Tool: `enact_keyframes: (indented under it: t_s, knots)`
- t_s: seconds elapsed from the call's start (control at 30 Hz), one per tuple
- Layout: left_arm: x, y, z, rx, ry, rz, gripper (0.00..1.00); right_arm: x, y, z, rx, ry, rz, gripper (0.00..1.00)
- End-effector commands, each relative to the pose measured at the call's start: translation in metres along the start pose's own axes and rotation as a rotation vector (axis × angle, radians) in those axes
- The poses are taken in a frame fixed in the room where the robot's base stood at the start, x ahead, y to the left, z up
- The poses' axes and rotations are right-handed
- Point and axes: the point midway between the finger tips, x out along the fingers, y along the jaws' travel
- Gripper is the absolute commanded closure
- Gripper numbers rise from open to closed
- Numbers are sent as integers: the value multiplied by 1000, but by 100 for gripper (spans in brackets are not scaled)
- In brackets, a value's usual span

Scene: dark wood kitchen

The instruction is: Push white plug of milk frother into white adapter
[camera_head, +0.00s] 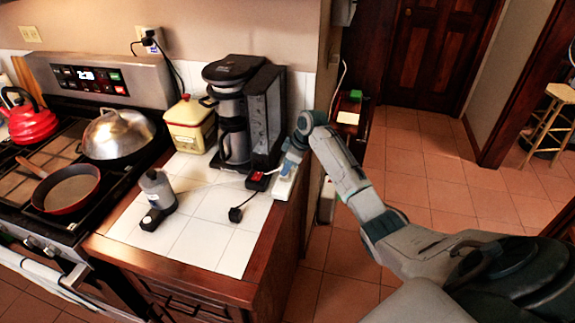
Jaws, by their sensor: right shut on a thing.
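My right gripper (287,166) reaches in from the right at the counter's right edge. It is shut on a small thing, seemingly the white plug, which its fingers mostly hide. The white adapter (284,187) is a pale block on the tiles directly below the fingertips. I cannot tell whether the plug touches it or how far in it sits. The milk frother (157,191), a grey jug on a dark base, seems to be the one on the counter's left part. My left gripper is out of view.
A black coffee maker (238,115) stands close behind and left of the gripper. A black plug (235,214) with its cord lies on the tiles. A cream tin (190,125) and the stove (60,130) are left.

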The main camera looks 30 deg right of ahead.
Motion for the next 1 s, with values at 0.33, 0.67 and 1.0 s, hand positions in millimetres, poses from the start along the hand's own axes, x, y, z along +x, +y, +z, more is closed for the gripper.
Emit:
enact_keyframes:
  t_s: [0.33, 0.67, 1.0]
  knots:
    - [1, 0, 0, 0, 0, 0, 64, 2, 0, 1, 0, 0, -1, 93]
    - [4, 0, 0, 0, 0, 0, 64, 8, 0, 4, 0, 0, -1, 93]
    - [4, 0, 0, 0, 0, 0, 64, 11, 0, 4, 0, 0, -1, 48]
